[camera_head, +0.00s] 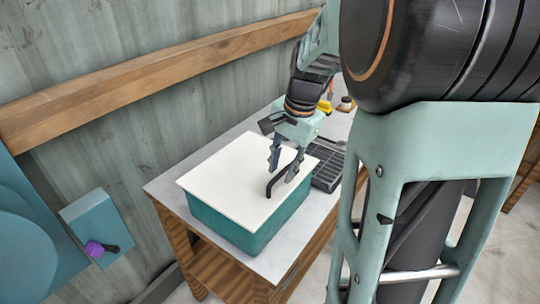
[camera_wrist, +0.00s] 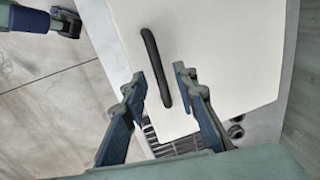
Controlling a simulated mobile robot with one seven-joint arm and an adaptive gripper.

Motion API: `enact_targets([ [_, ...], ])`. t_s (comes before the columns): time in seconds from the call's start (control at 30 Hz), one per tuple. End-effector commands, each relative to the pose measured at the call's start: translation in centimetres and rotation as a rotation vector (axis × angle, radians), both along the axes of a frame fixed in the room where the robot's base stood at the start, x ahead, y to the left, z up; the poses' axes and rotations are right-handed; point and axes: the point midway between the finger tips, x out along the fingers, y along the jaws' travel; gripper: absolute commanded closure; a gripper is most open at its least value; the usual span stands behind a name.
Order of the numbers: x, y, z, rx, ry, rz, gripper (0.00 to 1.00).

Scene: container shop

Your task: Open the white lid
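The white lid (camera_head: 235,180) lies flat on a teal box (camera_head: 225,226) on the table. A dark bar handle (camera_head: 272,186) stands on the lid near its right edge. My gripper (camera_head: 282,171) is open above that side of the lid. In the wrist view, the lid (camera_wrist: 220,50) fills much of the picture, and the near end of the handle (camera_wrist: 155,62) shows between the fingertips of my gripper (camera_wrist: 160,78). The fingers are apart on either side of it; I cannot tell how far above the lid they are. Nothing is held.
The box stands on a light-topped wooden table (camera_head: 165,187). A dark slatted tray (camera_head: 326,170) lies right behind the box. Small items, including a yellow one (camera_head: 324,106), stand at the table's far end. A wall with a wooden rail (camera_head: 120,90) runs behind.

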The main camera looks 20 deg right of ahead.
Motion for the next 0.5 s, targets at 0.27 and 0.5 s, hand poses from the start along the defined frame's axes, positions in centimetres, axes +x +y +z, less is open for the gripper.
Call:
enact_targets([
  [0.27,0.0,0.01,0.04,0.0,0.0,0.0,0.9],
  [0.5,0.0,0.0,0.06,0.0,0.0,0.0,1.0],
])
